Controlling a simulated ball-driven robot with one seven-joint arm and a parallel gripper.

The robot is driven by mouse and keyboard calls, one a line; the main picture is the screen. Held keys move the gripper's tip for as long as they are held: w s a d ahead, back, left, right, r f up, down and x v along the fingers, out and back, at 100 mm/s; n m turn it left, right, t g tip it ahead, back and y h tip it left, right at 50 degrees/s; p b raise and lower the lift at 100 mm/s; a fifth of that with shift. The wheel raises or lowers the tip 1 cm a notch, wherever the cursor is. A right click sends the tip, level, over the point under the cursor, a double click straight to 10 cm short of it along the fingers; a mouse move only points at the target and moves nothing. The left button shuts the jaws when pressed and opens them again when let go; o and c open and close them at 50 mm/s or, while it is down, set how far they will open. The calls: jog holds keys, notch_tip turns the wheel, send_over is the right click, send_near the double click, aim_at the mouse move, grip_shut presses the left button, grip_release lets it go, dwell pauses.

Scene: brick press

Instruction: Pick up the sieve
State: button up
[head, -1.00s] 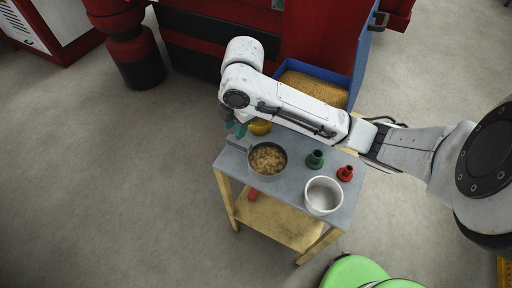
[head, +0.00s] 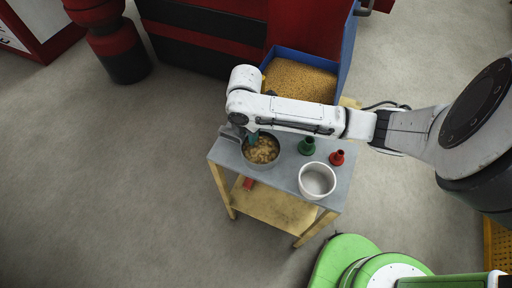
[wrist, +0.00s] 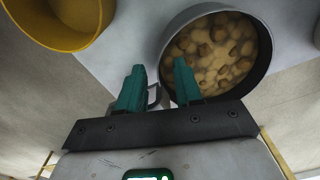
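The sieve (head: 262,166) is a grey round vessel holding pale brown lumps, standing on the small grey-topped table. Its handle (head: 230,135) points to the upper left in the head view. In the wrist view the sieve's rim (wrist: 265,70) is at the upper right. A small grey loop, seemingly the end of its handle (wrist: 154,97), shows between the fingers. My gripper (head: 251,138) is above the handle side of the sieve. Its two teal fingers (wrist: 158,84) are apart in the wrist view. I cannot tell whether they touch the handle.
The table (head: 285,180) also holds a white pot (head: 317,181), a green funnel-like piece (head: 307,146) and a red one (head: 337,158). A yellow vessel (wrist: 58,28) is beside the sieve. A blue bin of grain (head: 300,80) stands behind. Floor at the left is clear.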

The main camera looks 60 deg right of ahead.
jog(key=shift+f, duration=0.95)
grip_shut()
jog(key=shift+r, duration=0.1)
dwell(0.6)
